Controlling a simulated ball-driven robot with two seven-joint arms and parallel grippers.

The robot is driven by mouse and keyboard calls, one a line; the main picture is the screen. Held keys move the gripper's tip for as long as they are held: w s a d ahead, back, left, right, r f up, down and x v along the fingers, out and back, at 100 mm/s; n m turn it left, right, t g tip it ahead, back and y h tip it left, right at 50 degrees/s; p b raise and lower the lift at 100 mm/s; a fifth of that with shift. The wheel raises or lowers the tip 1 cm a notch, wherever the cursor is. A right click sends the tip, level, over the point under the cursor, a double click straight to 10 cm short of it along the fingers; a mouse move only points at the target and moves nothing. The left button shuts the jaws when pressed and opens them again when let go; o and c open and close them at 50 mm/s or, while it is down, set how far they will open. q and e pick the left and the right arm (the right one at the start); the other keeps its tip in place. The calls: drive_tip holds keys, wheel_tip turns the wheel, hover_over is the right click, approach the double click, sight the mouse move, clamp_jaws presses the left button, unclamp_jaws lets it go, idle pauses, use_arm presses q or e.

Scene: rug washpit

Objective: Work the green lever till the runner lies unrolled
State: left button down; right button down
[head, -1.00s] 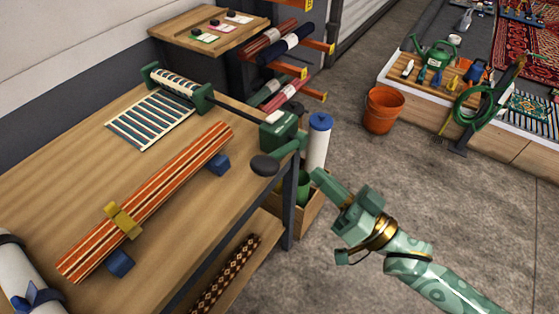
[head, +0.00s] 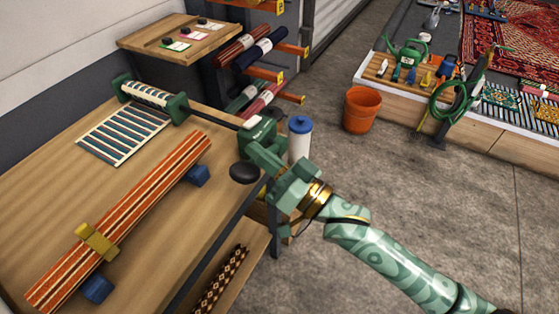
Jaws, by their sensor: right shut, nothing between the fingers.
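The runner, cream with dark teal stripes, is wound partly on a roller (head: 150,93) between green posts. Its loose part (head: 122,135) lies flat on the bench. A shaft runs right from the roller to a green box (head: 259,131) at the bench edge. The green lever's black knob (head: 243,173) shows below that box; most of the lever's arm is hidden behind my right gripper (head: 267,160). This gripper is shut and empty, its tips just right of the knob. I cannot tell whether it touches the lever. My left gripper is out of view.
An orange striped roll (head: 160,190) with a yellow clamp (head: 97,241) lies on the bench (head: 55,200). A white canister with a blue lid (head: 299,140) stands behind my right gripper. An orange bucket (head: 361,109) stands on open floor further right.

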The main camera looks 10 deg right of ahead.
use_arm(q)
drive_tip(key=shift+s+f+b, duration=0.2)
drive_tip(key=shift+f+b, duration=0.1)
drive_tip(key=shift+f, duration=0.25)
use_arm(e)
drive_tip(key=shift+s+a+f, duration=0.15)
drive_tip(key=shift+s+f, duration=0.1)
drive_tip(key=shift+f, duration=0.35)
drive_tip(key=shift+s+a+f, duration=0.1)
drive_tip(key=shift+s+f, duration=0.1)
drive_tip(key=shift+f, duration=0.35)
drive_tip(key=shift+f, duration=0.1)
